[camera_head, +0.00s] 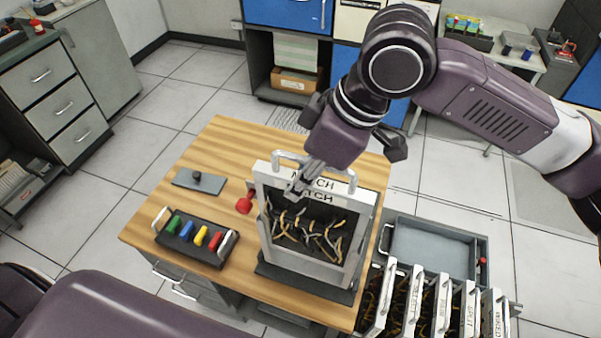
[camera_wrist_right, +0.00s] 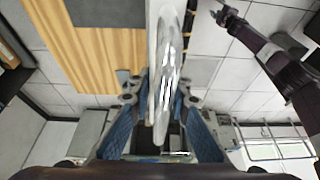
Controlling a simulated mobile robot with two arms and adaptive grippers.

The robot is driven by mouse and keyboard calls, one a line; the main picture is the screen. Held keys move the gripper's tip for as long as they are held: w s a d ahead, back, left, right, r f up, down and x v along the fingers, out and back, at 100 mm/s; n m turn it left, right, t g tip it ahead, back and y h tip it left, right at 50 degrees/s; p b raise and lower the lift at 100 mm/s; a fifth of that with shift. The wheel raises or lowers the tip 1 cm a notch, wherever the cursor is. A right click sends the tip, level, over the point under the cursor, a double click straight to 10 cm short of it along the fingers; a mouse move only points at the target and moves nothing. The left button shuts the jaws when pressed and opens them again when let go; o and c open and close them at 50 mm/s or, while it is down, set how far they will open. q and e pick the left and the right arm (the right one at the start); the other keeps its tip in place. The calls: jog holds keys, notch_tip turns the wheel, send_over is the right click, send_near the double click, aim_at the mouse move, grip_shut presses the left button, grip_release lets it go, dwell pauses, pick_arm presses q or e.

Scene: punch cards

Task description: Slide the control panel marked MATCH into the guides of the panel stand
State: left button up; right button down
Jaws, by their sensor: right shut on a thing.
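The MATCH panel (camera_head: 268,230) is a white frame with tangled wires inside and MATCH lettering along its top. It stands upright on the wooden table, at the dark base of the panel stand (camera_head: 300,283). How far it sits within the guides, I cannot tell. My right gripper (camera_head: 298,186) is at its top and shut on its metal handle. In the right wrist view, the bright handle (camera_wrist_right: 165,85) passes between the blue fingers. A purple arm, apparently my left, appears there at upper right; its gripper (camera_wrist_right: 222,12) is too small to read.
Left of the stand lie a tray with coloured switches (camera_head: 195,238), a grey plate with a knob (camera_head: 198,182) and a red knob (camera_head: 244,205). A rack of labelled panels (camera_head: 440,305) and an empty grey tray (camera_head: 432,252) are right of the table.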

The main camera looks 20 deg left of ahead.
aim_at(308, 225)
jog(key=shift+f+b, duration=0.6)
jog(key=shift+f, duration=1.25)
jog(key=shift+f+p, duration=0.1)
jog(key=shift+p, duration=0.9)
jog(key=shift+f, duration=0.15)
